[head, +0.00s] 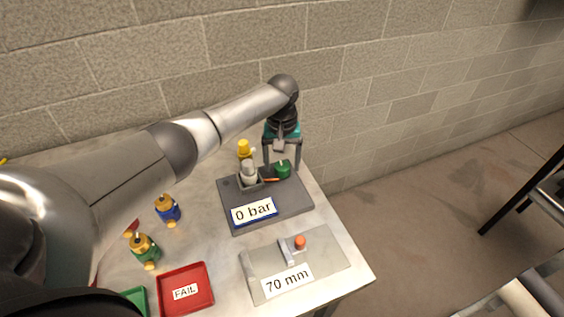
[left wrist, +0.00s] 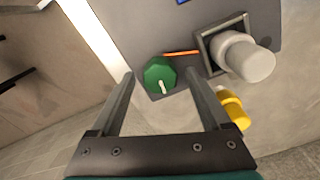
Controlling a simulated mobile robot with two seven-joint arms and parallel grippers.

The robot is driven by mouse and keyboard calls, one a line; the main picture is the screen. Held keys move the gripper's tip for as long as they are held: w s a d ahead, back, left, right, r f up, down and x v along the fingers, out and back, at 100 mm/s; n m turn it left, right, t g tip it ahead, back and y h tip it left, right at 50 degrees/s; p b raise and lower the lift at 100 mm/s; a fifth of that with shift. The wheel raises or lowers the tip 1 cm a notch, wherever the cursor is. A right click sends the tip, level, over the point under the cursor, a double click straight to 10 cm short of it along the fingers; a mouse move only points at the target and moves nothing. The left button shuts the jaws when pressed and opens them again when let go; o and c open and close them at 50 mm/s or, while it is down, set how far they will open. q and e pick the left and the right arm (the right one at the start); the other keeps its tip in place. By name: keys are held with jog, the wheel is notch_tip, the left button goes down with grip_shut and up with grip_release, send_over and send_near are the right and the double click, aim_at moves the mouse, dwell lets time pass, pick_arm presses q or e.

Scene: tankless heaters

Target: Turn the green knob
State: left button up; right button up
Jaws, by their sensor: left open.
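The green knob (head: 283,169) sits on the back right of the grey test base (head: 268,212) marked "0 bar". In the left wrist view the green knob (left wrist: 160,75) carries a white pointer mark and lies between and beyond my fingers. My left gripper (head: 283,168) is open above the knob, with a finger to each side of it. In the left wrist view my left gripper (left wrist: 163,78) is also open and empty. I cannot tell whether either finger touches the knob. My right gripper is not in view.
A grey cylinder (head: 249,169) stands in a square socket beside the knob, with a yellow-capped part (head: 244,148) behind. An orange marker (head: 271,180) lies close to the knob. A "70 mm" gauge (head: 322,262), red FAIL tray (head: 208,300) and brass valves (head: 145,250) share the table.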

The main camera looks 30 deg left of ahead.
pick_arm(q)
grip_shut()
dwell(0.6)
jog(key=shift+r, duration=0.1)
jog(key=shift+m+p, duration=0.85)
jog(key=shift+m, duration=0.25)
jog(key=m+p, duration=0.1)
jog(key=m, duration=0.1)
jog(key=shift+m, duration=0.3)
jog(key=m+p, duration=0.1)
jog(key=m, duration=0.2)
jog(key=shift+m, duration=0.3)
jog(key=shift+m+p, duration=0.3)
jog(key=shift+m, duration=1.5)
